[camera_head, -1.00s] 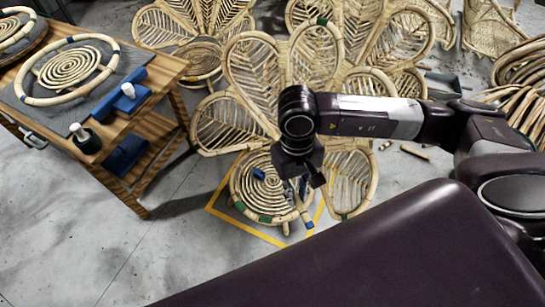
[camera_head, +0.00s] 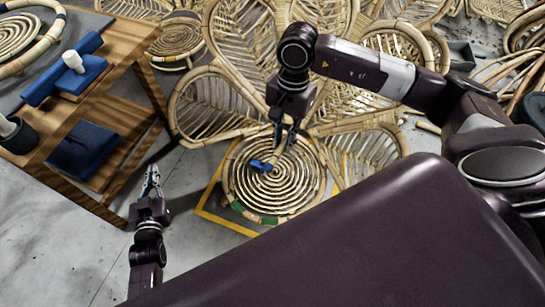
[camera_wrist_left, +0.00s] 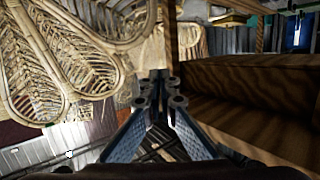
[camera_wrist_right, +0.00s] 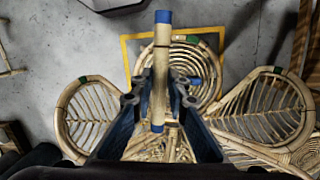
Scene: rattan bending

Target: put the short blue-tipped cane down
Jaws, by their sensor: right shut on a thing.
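The short blue-tipped cane (camera_wrist_right: 160,65) is a pale stick with a blue band at each end. My right gripper (camera_wrist_right: 160,95) is shut around it, and it reaches past the fingertips in the right wrist view. In the head view my right gripper (camera_head: 282,140) points down above the round spiral seat (camera_head: 293,190), and I cannot make out the cane clearly there. My left gripper (camera_head: 152,172) is left of the seat, near the wooden bench. Its fingertips meet in the left wrist view (camera_wrist_left: 160,88), with nothing between them.
A small blue item (camera_head: 260,166) lies on the seat, inside a yellow floor square (camera_head: 236,226). Petal-shaped rattan backs (camera_head: 235,35) stand behind it. The wooden bench (camera_head: 100,80) at left holds a blue tool (camera_head: 85,76). The grey floor (camera_head: 195,220) in front is clear.

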